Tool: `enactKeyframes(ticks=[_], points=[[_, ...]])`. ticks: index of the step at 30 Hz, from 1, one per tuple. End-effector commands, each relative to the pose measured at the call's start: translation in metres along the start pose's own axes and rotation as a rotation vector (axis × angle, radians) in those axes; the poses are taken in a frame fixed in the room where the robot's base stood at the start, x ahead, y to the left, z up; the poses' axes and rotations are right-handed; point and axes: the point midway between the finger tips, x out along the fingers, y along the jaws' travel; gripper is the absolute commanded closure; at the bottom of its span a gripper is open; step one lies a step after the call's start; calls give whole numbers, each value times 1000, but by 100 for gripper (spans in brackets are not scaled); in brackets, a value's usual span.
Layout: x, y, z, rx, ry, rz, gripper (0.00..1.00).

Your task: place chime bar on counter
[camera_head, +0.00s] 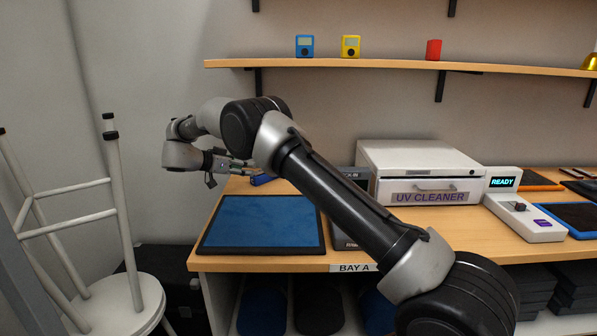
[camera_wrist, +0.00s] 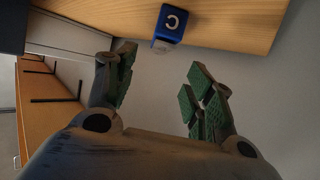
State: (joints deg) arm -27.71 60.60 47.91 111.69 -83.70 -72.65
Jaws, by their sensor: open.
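In the head view my gripper (camera_head: 240,166) is just left of the bar.
A dark tray with a blue mat (camera_head: 262,224) lies in front. The white UV cleaner (camera_head: 425,168) and a READY device (camera_head: 525,215) stand to the right. A wall shelf (camera_head: 390,68) runs above.

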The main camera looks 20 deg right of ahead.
Motion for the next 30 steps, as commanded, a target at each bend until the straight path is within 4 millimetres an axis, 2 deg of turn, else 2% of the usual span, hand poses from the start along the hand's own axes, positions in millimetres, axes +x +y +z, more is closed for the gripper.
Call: enactKeyframes(ticks=[3, 5, 8, 11, 12, 15, 17, 19, 23, 26, 29, 30], points=[[0, 0, -3, 3, 2, -4, 47], [2, -2, -13, 13, 12, -25, 47], [11, -6, -56, 48, 54, -121, 47], [17, -8, -122, 84, 110, -303, 47], [18, -5, -149, 88, 127, -390, 47], [10, 12, -202, 71, 135, -614, 47], [1, 30, -220, 39, 114, -737, 47], [-12, 60, -230, -18, 66, -867, 47], [-40, 135, -225, -155, -71, -1060, 47], [-65, 202, -220, -268, -183, -1160, 47], [-83, 281, -205, -399, -306, -1194, 47], [-87, 316, -195, -456, -359, -1186, 47]])
